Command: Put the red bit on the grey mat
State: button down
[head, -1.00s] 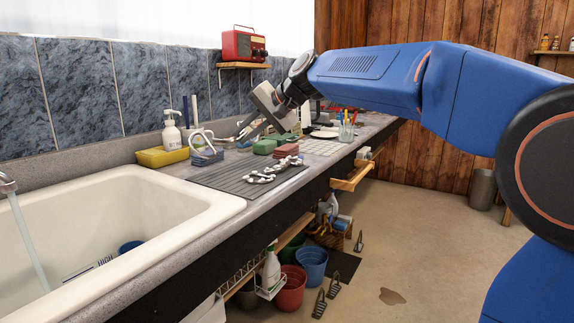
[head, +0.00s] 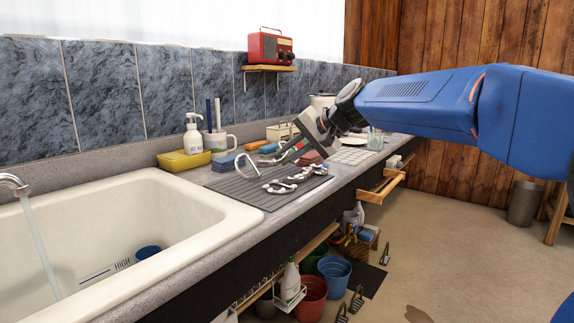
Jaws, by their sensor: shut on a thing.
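My gripper (head: 292,151) is shut on a pale metal bit, whose curved ring (head: 247,164) hangs over the left part of the grey mat. I cannot make out any red on the held bit. The grey ribbed mat (head: 242,194) lies flat on the counter beside the sink. Several silvery bits (head: 290,179) lie on its right part, below and right of my gripper. The gap between the held bit and the mat is hard to judge. My fingers hide part of the held bit.
The white sink (head: 140,215) with running water is at the left. Behind the mat stand a yellow tray (head: 183,161), a soap bottle (head: 193,135) and a mug (head: 217,144). A reddish block (head: 309,157) sits at the mat's back right. The mat's front left is bare.

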jog(key=shift+f, duration=1.35)
jog(key=shift+f, duration=0.15)
jog(key=c, duration=1.7)
grip_release()
jog(key=v, duration=1.2)
jog(key=shift+s, duration=0.1)
jog(key=s+d+f+n+h, duration=0.1)
jog(key=s+d+f+h, duration=0.2)
jog(key=s+d+f, duration=0.4)
jog(key=s+d+f+n+h, duration=0.1)
jog(key=s+d+f+h, duration=0.1)
jog(key=s+d+f, duration=0.5)
jog(key=s+d+f+n+g+h, duration=0.1)
jog(key=s+d+f+h, duration=0.2)
jog(key=s+f, duration=1.4)
jog(key=shift+s+d+f+n+h, duration=0.1)
jog(key=shift+s+d+n+h, duration=0.2)
jog(key=shift+s+d, duration=1.6)
